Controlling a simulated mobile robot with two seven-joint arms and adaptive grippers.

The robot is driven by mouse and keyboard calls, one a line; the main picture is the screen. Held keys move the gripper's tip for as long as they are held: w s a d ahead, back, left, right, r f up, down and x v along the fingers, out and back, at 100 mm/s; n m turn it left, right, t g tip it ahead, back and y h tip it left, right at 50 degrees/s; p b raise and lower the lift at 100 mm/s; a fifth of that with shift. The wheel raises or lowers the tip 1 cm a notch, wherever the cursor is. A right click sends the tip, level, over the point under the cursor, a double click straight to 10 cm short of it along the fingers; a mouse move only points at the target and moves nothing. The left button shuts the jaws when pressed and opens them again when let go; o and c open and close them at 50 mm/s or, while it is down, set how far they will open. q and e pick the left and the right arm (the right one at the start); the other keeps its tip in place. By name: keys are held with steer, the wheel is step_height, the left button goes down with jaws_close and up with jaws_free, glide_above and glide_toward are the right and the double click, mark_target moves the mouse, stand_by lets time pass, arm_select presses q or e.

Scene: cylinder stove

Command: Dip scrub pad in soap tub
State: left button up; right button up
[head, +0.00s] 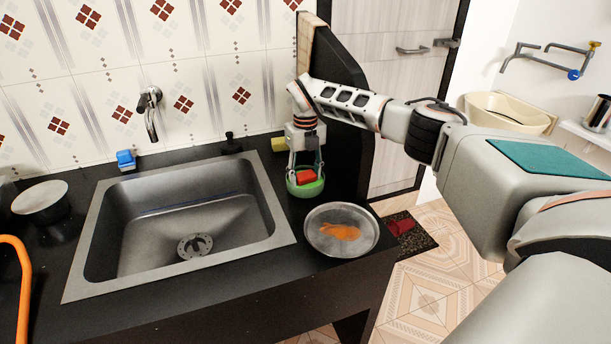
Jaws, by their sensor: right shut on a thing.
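The scrub pad (306,177) appears as a small red block between the fingers of my right gripper (305,168). My right gripper points down and is shut on this pad. The soap tub (304,190) appears as a round green bowl on the black counter, just right of the sink. The pad is at the tub's opening, its lower part hidden by the tub's near rim. I cannot tell whether it touches the soap inside. My left gripper is not in view.
A metal plate with an orange stain (366,216) sits right of the sink (272,236), near the counter's edge. A yellow block (278,145) and a dark bottle (231,144) stand behind. A blue item (126,159) and a pan (41,200) are at left, near an orange tube (22,265).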

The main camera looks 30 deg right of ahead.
mark_target(305, 174)
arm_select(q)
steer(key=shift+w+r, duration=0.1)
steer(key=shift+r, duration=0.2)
arm_select(e)
steer(key=shift+f, duration=0.1)
stand_by(0.4)
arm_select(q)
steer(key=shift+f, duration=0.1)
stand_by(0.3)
arm_select(e)
steer(key=shift+r+p, duration=0.9)
steer(key=shift+r, duration=0.4)
steer(key=shift+r+p, duration=1.85)
steer(key=shift+r, duration=0.5)
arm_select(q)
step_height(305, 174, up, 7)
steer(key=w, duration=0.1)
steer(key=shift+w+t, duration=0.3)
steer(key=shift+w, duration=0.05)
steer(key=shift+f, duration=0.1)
arm_select(e)
steer(key=shift+f, duration=0.1)
